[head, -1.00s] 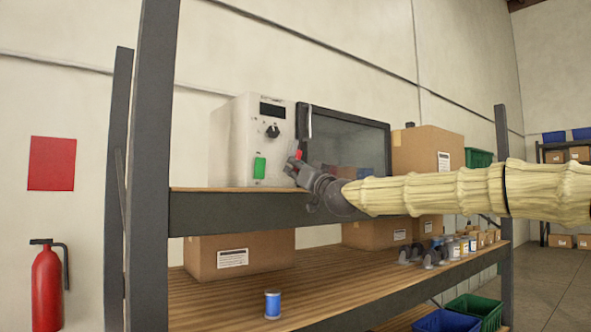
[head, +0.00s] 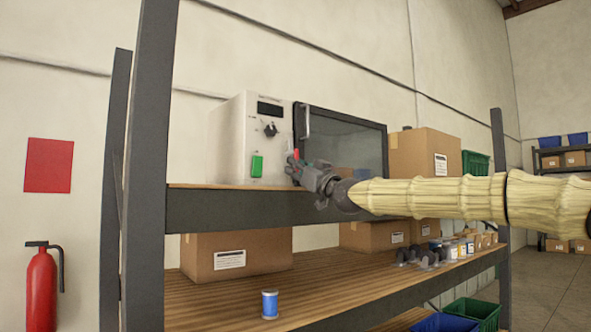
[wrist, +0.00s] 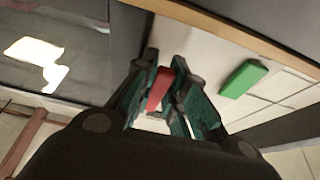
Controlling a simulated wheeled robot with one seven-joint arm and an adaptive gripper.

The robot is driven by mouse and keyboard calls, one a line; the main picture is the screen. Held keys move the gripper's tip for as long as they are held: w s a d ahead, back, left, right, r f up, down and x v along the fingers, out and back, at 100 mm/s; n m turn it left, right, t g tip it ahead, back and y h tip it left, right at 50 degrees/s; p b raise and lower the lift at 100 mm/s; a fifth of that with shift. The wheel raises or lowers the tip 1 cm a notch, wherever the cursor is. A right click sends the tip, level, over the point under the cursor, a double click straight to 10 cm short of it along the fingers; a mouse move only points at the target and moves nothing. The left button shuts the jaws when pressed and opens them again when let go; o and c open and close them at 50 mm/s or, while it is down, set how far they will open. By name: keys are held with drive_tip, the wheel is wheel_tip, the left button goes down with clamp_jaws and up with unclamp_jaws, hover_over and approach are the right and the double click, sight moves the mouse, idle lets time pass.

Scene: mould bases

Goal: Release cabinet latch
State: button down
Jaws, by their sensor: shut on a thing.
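The cabinet (head: 232,140) is a pale box on the upper shelf with a dark glass door (head: 350,140) on its right, which looks closed. A door handle (head: 306,122) stands near the door's left edge. The small red latch (head: 297,154) is on the front beside the door, below the handle; it also shows in the wrist view (wrist: 158,90). My gripper (head: 292,163) is at the latch, reaching in from the right. In the wrist view my gripper (wrist: 165,62) has its fingers on either side of the latch, shut on it. The fingers hide part of the latch.
A green button (head: 257,165) and a dark knob (head: 270,130) are on the panel left of the latch. The shelf edge (head: 240,208) runs just below my gripper. A cardboard box (head: 412,155) stands right of the cabinet. A dark upright (head: 150,170) is at left.

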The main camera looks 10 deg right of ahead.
drive_tip(key=c, duration=1.4)
unclamp_jaws()
drive_tip(key=shift+c, duration=0.2)
drive_tip(key=shift+d, duration=0.1)
drive_tip(key=v, duration=0.8)
